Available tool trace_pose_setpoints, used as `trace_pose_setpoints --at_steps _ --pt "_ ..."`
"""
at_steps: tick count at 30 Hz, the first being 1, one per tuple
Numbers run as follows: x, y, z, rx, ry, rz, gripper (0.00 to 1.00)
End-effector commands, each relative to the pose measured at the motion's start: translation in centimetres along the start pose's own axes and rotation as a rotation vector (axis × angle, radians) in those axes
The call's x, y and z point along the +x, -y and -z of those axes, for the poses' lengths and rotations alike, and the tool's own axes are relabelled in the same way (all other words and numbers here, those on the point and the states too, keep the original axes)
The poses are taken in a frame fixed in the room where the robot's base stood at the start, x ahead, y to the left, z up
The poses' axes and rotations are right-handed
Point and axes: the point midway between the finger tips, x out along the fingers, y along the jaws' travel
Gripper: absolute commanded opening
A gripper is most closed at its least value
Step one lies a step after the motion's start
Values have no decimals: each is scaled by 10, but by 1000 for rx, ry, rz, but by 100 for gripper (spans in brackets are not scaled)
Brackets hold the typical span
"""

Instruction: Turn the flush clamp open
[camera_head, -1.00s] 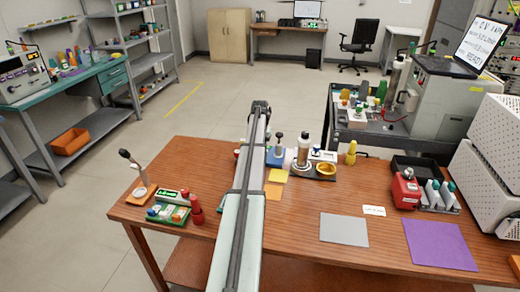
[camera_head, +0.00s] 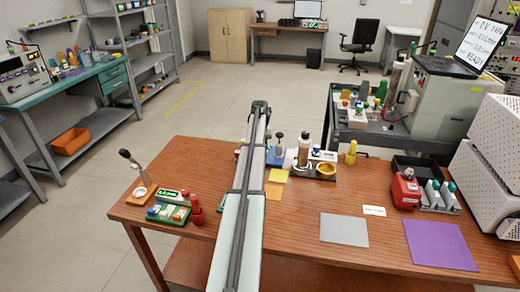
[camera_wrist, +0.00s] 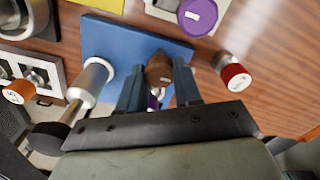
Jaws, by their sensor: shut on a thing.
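In the wrist view, a blue base plate (camera_wrist: 118,42) lies on the wooden table. A brown rounded knob (camera_wrist: 158,72) stands over its lower edge, between the two dark blue-grey fingers of my gripper (camera_wrist: 158,84). The fingers are shut on this knob. It looks like the flush clamp's handle, but no label shows and its turn angle cannot be told. A small purple and white piece (camera_wrist: 154,101) shows just below it. In the head view, my arm hides the gripper and the knob; part of the blue base (camera_head: 275,159) shows to the arm's right.
In the wrist view, a silver cylinder with a dark handle (camera_wrist: 88,84) stands close left of the fingers. A red-capped piece (camera_wrist: 234,74) is to the right, and a purple-capped one (camera_wrist: 198,16) above.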

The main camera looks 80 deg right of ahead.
Motion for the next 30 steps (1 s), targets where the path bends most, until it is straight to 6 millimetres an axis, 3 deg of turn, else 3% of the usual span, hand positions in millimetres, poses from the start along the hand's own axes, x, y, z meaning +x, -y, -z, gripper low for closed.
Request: trace_pose_setpoints --at_steps 9,10,17,26,30 --pt "2 1 -2 -3 6 2 3" --pt "2 1 -2 -3 6 2 35" --pt "1 0 -1 -2 4 1 57" --pt "-1 0 -1 -1 2 0 59" --pt "-12 0 0 -1 1 0 59"
